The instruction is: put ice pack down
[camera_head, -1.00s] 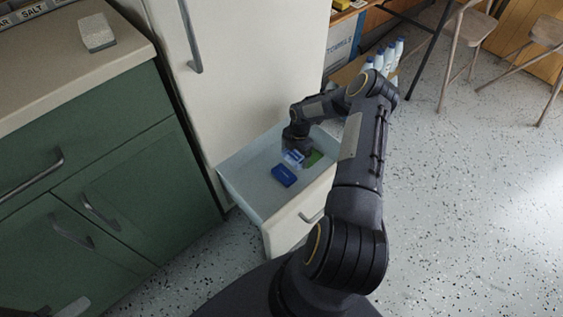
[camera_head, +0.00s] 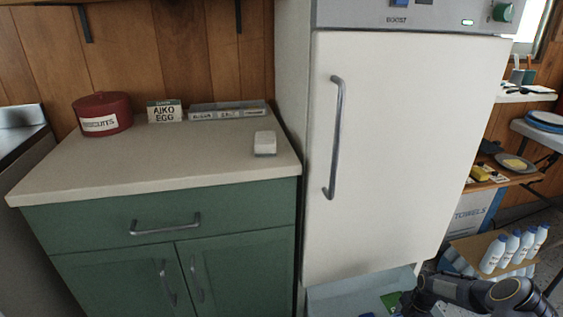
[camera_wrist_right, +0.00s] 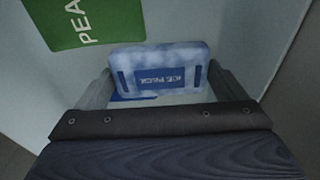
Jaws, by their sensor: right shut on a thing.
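The ice pack (camera_wrist_right: 160,68) is a pale, frosty block with a blue label, seen in the right wrist view. My right gripper (camera_wrist_right: 158,84) is shut on it, a finger at each end. The open freezer drawer (camera_head: 345,295), with pale blue inner walls, is at the bottom of the head view, partly cut off. My right arm reaches into it there; the ice pack cannot be made out in that view. How close the ice pack is to the drawer floor, I cannot tell. My left gripper is not in view.
A green peas packet (camera_wrist_right: 70,22) lies in the drawer, also glimpsed in the head view (camera_head: 391,302). Something blue (camera_wrist_right: 130,98) shows below the ice pack. The white fridge door (camera_head: 400,150) is shut above. A green cabinet (camera_head: 100,240) stands left; bottles (camera_head: 510,250) stand right.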

